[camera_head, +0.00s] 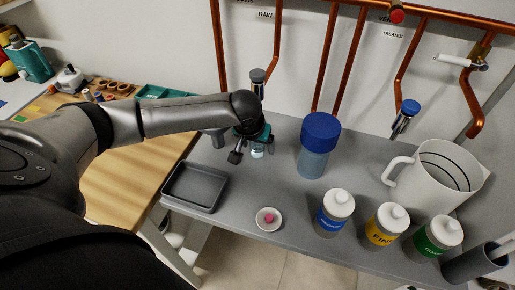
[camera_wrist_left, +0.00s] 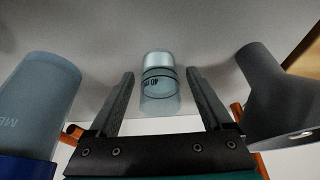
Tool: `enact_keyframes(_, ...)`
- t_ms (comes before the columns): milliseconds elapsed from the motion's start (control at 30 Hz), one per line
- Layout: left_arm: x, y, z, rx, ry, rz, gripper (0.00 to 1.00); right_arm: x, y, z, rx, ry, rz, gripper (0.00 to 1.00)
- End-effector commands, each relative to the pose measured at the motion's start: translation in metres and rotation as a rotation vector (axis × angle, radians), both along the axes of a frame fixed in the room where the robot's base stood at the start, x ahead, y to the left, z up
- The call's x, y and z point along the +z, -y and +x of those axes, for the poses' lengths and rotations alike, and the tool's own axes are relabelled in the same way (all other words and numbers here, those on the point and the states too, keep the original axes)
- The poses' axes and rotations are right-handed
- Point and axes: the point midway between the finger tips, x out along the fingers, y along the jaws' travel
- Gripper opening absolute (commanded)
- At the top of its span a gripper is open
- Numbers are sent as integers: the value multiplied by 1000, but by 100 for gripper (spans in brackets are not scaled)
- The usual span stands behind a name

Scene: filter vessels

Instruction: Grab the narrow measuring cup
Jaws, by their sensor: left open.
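The narrow measuring cup is a small clear cup with dark marks (camera_wrist_left: 160,92), standing on the grey bench in the left wrist view. In the head view only a small pale part of it (camera_head: 257,153) shows below my left gripper (camera_head: 252,151). In the left wrist view my left gripper (camera_wrist_left: 161,73) is open, with one finger on each side of the cup. Gaps show between the cup and both fingers, and it looks unheld. My right gripper is in neither view.
A blue-lidded vessel (camera_head: 316,162) stands right of the gripper. A grey object (camera_wrist_left: 270,85) stands on its other side. A grey tray (camera_head: 193,190), white dish (camera_head: 262,223), several bottles and a white jug (camera_head: 430,175) share the bench (camera_head: 240,195). Copper pipes run behind.

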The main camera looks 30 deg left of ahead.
Motion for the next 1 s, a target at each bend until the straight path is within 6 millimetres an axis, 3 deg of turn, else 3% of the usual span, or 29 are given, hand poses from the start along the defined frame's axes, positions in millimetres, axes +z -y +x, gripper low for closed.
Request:
enact_keyframes(167,1,0,0,0,1,0,84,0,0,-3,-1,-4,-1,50)
enact_keyframes(900,1,0,0,1,0,0,0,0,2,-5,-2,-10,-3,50)
enact_keyframes(1000,1,0,0,1,0,0,0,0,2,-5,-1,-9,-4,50)
